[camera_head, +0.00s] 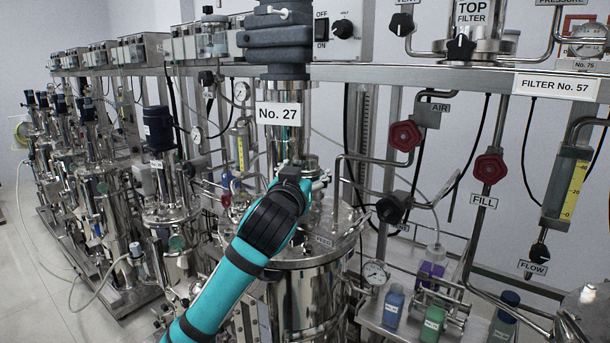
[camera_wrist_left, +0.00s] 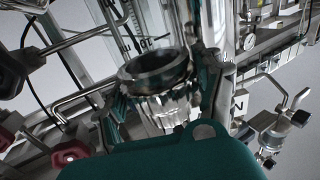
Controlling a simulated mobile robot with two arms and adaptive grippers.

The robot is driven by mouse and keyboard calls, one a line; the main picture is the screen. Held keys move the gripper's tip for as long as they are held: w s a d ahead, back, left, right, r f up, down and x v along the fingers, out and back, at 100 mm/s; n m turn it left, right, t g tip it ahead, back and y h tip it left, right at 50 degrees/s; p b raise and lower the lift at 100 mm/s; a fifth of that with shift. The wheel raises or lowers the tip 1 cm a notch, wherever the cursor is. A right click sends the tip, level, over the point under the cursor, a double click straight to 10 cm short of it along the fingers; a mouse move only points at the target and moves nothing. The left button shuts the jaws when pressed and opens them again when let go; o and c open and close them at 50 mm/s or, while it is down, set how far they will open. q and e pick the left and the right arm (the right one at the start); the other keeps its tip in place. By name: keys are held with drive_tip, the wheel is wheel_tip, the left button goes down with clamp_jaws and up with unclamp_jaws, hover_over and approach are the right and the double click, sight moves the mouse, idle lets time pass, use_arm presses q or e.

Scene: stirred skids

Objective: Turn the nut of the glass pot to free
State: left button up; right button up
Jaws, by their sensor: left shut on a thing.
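In the left wrist view a ribbed, shiny round nut (camera_wrist_left: 168,112) with a dark ring-shaped rim above it stands between the teal fingers of my left gripper (camera_wrist_left: 170,105). The fingers are closed on its two sides. In the head view my left gripper (camera_head: 306,182) is at the steel neck below the "No. 27" label (camera_head: 278,114), above the lid of a large steel vessel (camera_head: 308,285). The gripper's dark body hides most of the nut there. I cannot make out which part is the glass pot. My right gripper is not in view.
Pipes and red valve knobs (camera_head: 404,136) stand to the right of my left arm. Small coloured bottles (camera_head: 433,322) sit on a tray at lower right.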

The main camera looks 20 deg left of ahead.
use_arm(q)
drive_tip(key=n+y, duration=0.2)
drive_tip(key=n+g+y+b, duration=0.1)
drive_tip(key=y, duration=0.1)
drive_tip(key=shift+d+f, duration=0.25)
drive_tip(key=n+g+y+b, duration=0.1)
drive_tip(key=n+y, duration=0.1)
drive_tip(key=y, duration=0.2)
drive_tip(key=shift+n+g, duration=0.3)
drive_tip(key=shift+g, duration=0.1)
drive_tip(key=shift+r+n+g+y+b, duration=0.1)
drive_tip(key=shift+n+g+y+b, duration=0.95)
drive_tip(key=shift+n+g+y, duration=1.3)
drive_tip(key=shift+a+y, duration=0.1)
drive_tip(key=shift+y, duration=0.25)
drive_tip(key=o, duration=1.2)
drive_tip(key=shift+r, duration=0.1)
